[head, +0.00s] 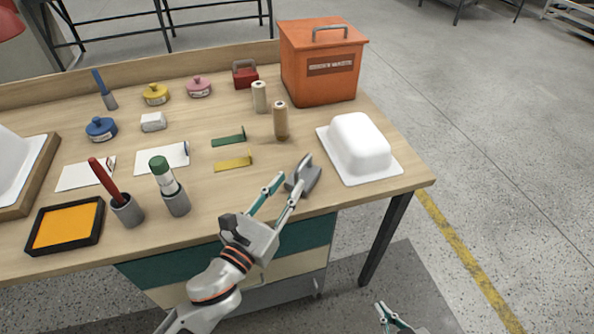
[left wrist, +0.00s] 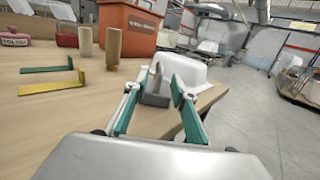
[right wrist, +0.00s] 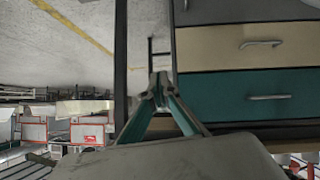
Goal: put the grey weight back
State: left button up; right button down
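The grey weight (head: 306,179), a block with an upright handle, stands near the table's front right edge. It also shows in the left wrist view (left wrist: 154,99), straight ahead between the fingers. My left gripper (head: 289,181) is open, its fingertips close to the weight. I cannot tell whether a finger touches it. My right gripper (head: 385,312) is low in front of the table, away from the objects. In the right wrist view its fingertips (right wrist: 160,88) meet with nothing between them.
A white tub-shaped shell (head: 360,143) sits right of the weight. An orange bin (head: 320,85) stands behind. Two spools, green (head: 228,140) and yellow (head: 233,163) brackets, and a red weight-like block (head: 245,78) are nearby. Cups (head: 177,204) with tools stand left. Drawers (right wrist: 240,95) are below.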

pick_arm(q)
jog(key=v, duration=0.2)
jog(key=shift+s+a+f, duration=0.1)
jog(key=shift+s+a, duration=0.1)
jog(key=shift+s, duration=0.15)
jog(key=shift+s+a, duration=0.3)
jog(key=shift+s, duration=0.3)
pick_arm(e)
jog(key=shift+w+d+r, duration=0.1)
jog(key=shift+w+d, duration=0.05)
jog(key=shift+w, duration=0.3)
jog(key=shift+s, duration=0.35)
